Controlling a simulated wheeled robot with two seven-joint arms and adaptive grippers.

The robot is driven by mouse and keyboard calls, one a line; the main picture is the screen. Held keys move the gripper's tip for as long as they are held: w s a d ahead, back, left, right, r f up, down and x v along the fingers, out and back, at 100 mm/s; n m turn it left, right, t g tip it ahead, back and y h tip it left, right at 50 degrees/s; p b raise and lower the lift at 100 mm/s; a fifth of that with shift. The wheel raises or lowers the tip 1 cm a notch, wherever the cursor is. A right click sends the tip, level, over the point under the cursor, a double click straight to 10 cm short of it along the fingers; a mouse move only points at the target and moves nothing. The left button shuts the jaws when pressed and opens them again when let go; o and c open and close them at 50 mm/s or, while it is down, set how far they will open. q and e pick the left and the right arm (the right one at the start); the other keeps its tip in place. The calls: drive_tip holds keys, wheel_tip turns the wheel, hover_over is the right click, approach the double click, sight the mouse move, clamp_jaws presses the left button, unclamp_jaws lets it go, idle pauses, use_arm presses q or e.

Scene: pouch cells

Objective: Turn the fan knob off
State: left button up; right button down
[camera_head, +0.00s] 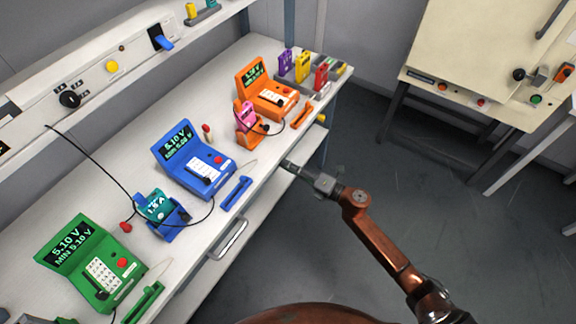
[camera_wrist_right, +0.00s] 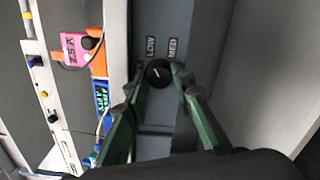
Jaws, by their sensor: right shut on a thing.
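In the wrist view, the fan knob (camera_wrist_right: 158,72) is a round black dial with a pale pointer mark. It sits on a grey panel (camera_wrist_right: 155,20) with the printed labels LOW (camera_wrist_right: 151,46) and MED (camera_wrist_right: 173,47) beside it. My right gripper (camera_wrist_right: 160,72) is shut on the knob, its green-lit fingers on either side of it. In the head view my right gripper (camera_head: 288,164) is at the front edge of the bench, and the knob is hidden there. Any OFF label is not readable. My left gripper is not in view.
The white bench (camera_head: 105,187) carries green (camera_head: 90,262), blue (camera_head: 195,160) and orange (camera_head: 265,88) testers with cables. A drawer handle (camera_head: 229,239) sticks out in front. Other knobs and buttons are on the back shelf (camera_head: 185,50) and a beige cabinet (camera_head: 460,40).

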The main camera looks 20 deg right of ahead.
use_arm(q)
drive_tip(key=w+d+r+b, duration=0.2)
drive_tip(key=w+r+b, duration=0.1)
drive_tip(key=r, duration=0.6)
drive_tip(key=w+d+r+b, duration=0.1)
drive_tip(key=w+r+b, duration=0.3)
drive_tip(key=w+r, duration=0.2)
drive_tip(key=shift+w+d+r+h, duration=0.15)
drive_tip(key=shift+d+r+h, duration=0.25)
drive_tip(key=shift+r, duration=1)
use_arm(e)
drive_tip(key=shift+w+d+f+n, duration=0.1)
drive_tip(key=shift+n, duration=3)
drive_tip(key=shift+d+n, duration=0.1)
drive_tip(key=shift+n, duration=3)
drive_tip(key=c, duration=1.8)
unclamp_jaws()
drive_tip(key=shift+o, duration=0.7)
drive_tip(key=shift+a, duration=0.1)
drive_tip(key=v, duration=1.2)
